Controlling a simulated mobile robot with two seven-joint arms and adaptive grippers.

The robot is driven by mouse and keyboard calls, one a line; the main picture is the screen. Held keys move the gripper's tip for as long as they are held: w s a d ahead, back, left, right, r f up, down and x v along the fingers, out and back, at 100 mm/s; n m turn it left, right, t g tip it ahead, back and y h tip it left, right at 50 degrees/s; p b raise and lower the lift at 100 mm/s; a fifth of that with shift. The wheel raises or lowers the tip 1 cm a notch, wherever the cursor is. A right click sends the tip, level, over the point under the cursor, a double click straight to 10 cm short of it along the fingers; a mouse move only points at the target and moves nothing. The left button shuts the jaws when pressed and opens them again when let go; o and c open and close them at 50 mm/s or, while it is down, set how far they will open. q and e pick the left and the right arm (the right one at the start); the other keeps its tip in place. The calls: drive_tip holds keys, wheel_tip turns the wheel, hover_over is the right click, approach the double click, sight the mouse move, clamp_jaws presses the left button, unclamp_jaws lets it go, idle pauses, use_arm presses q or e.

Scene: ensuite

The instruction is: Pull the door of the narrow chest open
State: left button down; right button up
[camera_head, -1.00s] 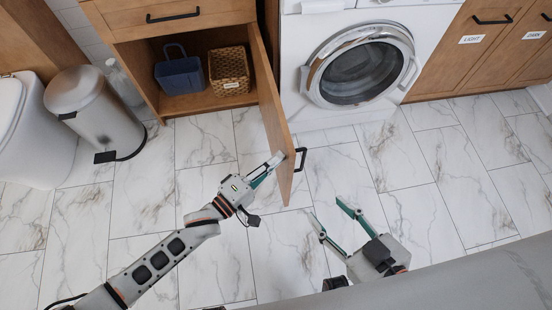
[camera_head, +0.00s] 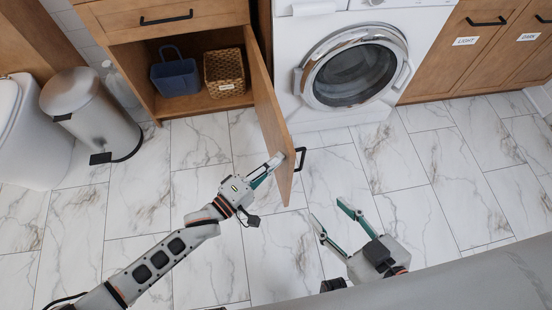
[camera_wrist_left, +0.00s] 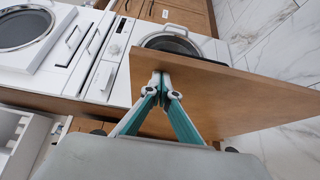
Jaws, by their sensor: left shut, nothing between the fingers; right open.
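The narrow chest (camera_head: 211,22) stands at the back left with its wooden door (camera_head: 270,115) swung wide open, sticking out toward me. The door's black handle (camera_head: 300,159) is on its right face. My left gripper (camera_head: 276,163) is shut and empty, its fingertips at the inner left face of the door near the free edge. In the left wrist view the closed fingertips (camera_wrist_left: 160,78) meet the door's flat face (camera_wrist_left: 220,95); I cannot tell how firmly they touch. My right gripper (camera_head: 328,212) is open and empty over the floor, right of the door.
Inside the chest are a blue basket (camera_head: 177,75) and a wicker basket (camera_head: 226,73). A washing machine (camera_head: 350,65) stands right of the chest. A pedal bin (camera_head: 92,112) and a toilet (camera_head: 30,135) are at the left. The tiled floor right of the door is mostly clear.

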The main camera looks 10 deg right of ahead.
use_arm(q)
drive_tip(key=v, duration=1.2)
